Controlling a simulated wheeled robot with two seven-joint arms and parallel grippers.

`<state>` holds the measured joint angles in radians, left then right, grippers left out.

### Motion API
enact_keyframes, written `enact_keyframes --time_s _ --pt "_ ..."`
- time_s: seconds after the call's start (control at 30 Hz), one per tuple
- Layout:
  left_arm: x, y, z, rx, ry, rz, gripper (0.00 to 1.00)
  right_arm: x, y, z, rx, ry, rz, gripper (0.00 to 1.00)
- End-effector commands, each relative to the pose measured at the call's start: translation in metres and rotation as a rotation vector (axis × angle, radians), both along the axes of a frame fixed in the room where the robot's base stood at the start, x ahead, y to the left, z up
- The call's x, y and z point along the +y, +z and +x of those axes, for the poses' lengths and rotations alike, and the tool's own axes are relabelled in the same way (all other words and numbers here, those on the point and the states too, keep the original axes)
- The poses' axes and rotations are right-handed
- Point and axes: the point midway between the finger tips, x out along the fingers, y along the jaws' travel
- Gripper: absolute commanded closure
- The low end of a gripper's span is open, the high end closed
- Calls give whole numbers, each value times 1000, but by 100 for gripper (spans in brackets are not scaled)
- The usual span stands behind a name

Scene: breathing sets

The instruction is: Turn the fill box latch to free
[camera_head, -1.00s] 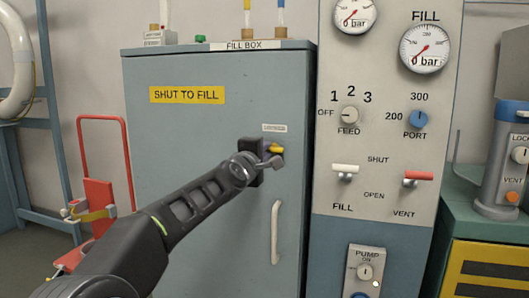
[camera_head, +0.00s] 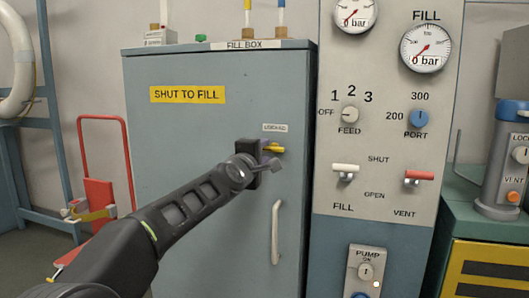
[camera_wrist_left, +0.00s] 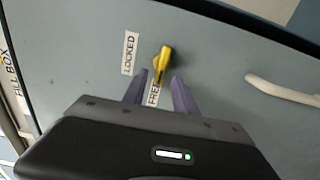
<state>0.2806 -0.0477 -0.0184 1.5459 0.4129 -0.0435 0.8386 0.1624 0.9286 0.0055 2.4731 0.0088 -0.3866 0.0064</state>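The yellow fill box latch (camera_head: 273,148) is on the upper right of the grey fill box door (camera_head: 215,125). In the left wrist view the latch (camera_wrist_left: 165,62) points from its pivot toward the FREE label (camera_wrist_left: 153,94). The LOCKED label (camera_wrist_left: 130,53) is off to its side. My left gripper (camera_wrist_left: 160,78) is open, with one finger on each side of the latch's free end. Contact cannot be told. In the head view my left gripper (camera_head: 268,156) partly covers the latch, and the FREE label is hidden. My right gripper is not in view.
A pale vertical door handle (camera_head: 276,233) is below the latch. The control panel (camera_head: 385,140) with gauges, knobs and levers stands to the right. A red trolley (camera_head: 100,195) stands at the left. Small items stand on the box top.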

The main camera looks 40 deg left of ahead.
Motion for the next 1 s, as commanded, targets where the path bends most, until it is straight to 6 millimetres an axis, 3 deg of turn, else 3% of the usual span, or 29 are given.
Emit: enact_keyframes --time_s 0.2,0.4,1.0 --pt "-12 1 -36 -3 1 -1 66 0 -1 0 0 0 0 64" --pt "-19 0 -55 -1 1 -1 66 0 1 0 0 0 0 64" --pt "-19 0 -57 0 1 -1 66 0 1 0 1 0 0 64"
